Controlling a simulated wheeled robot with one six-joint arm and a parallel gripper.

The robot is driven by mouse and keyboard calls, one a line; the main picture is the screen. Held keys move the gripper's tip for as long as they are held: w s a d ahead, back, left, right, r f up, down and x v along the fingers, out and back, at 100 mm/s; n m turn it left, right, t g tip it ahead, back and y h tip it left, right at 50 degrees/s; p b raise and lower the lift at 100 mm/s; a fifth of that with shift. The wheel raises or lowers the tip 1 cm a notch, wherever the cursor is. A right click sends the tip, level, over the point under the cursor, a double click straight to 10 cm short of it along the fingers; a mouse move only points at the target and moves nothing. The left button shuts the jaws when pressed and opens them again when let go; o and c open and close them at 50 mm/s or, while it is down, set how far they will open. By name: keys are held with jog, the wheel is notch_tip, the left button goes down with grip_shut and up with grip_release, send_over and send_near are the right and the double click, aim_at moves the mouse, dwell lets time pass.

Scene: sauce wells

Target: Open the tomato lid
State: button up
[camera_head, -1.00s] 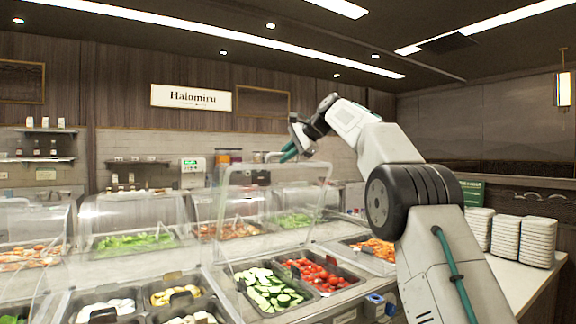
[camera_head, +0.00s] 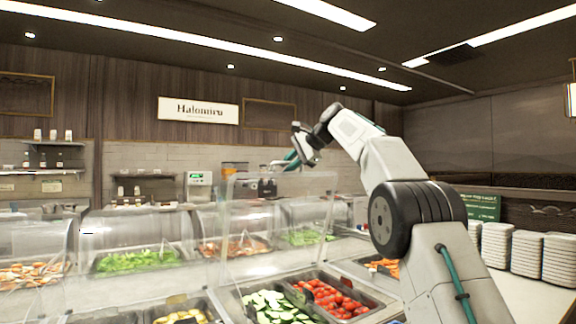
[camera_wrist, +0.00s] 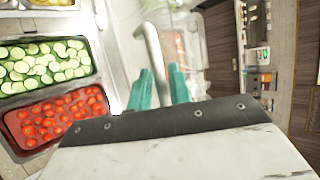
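The tomato tray (camera_head: 349,313) is full of red tomatoes and shows uncovered in the head view; it also shows at lower left in the wrist view (camera_wrist: 20,142). A clear lid (camera_head: 265,205) stands raised and tilted above the cucumber and tomato trays. My gripper (camera_head: 292,162) is at the lid's upper edge. The fingertip contact is partly hidden.
A cucumber tray (camera_head: 268,306) sits left of the tomatoes. Closed clear covers (camera_head: 135,245) line the row behind. Stacked white plates (camera_head: 527,252) stand on the right counter. Carrots (camera_head: 384,266) lie in a tray beside my arm.

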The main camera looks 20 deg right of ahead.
jog(key=shift+d+r, duration=0.1)
jog(key=v, duration=0.7)
jog(key=shift+s+d+r, duration=0.15)
jog(key=shift+s+r, duration=0.05)
jog(key=shift+s, duration=0.05)
